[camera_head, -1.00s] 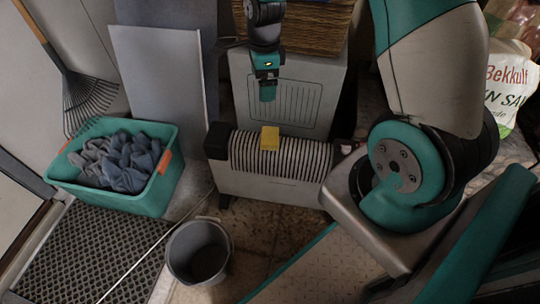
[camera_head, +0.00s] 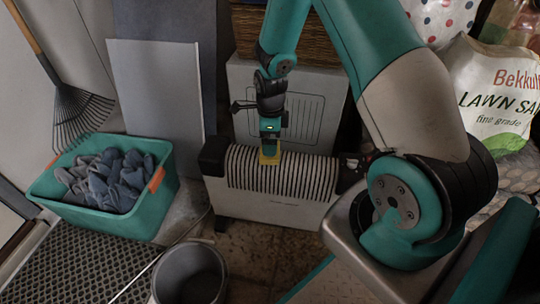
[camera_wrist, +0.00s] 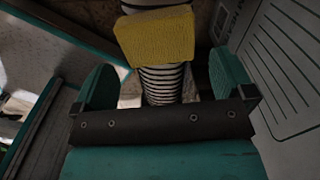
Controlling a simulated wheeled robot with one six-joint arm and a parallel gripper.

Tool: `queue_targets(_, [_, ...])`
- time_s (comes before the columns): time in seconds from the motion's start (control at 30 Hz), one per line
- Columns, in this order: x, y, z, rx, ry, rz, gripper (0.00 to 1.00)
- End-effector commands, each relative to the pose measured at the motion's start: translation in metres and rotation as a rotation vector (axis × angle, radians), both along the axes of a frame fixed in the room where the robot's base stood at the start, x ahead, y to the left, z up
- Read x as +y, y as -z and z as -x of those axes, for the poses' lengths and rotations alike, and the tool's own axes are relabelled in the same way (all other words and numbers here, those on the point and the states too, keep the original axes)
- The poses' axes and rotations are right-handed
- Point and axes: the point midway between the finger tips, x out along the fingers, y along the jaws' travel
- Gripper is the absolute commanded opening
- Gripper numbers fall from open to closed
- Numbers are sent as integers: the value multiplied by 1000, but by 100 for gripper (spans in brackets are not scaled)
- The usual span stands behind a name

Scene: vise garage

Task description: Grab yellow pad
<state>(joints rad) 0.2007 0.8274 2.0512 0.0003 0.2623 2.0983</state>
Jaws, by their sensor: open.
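The yellow pad (camera_head: 269,157) lies on top of the ribbed white heater (camera_head: 262,206) in the head view, partly hidden by my gripper. My gripper (camera_head: 270,148) is just above it, pointing down. In the wrist view the yellow pad (camera_wrist: 156,36) shows beyond the fingertips, roughly between the two teal fingers (camera_wrist: 164,85). The fingers are spread wide with nothing between them. Whether they reach down past the pad's sides is hard to tell.
A teal bin (camera_head: 150,210) with blue-grey cloths stands at the left. A grey bucket (camera_head: 188,278) is in front of the heater. A pale panelled box (camera_head: 325,80) stands close behind the heater. A lawn sand bag (camera_head: 490,90) is at the right.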

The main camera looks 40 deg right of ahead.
Motion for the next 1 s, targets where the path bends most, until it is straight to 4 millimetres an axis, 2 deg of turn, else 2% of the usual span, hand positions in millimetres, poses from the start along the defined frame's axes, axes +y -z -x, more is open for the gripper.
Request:
queue_targets(0.33, [3,48,1,2,0,-1,100])
queue_targets(0.6, [3,51,0,0,0,0,100])
queue_targets(0.77, [3,51,0,0,0,0,67])
queue_targets(1.0, [3,50,0,0,0,0,67])
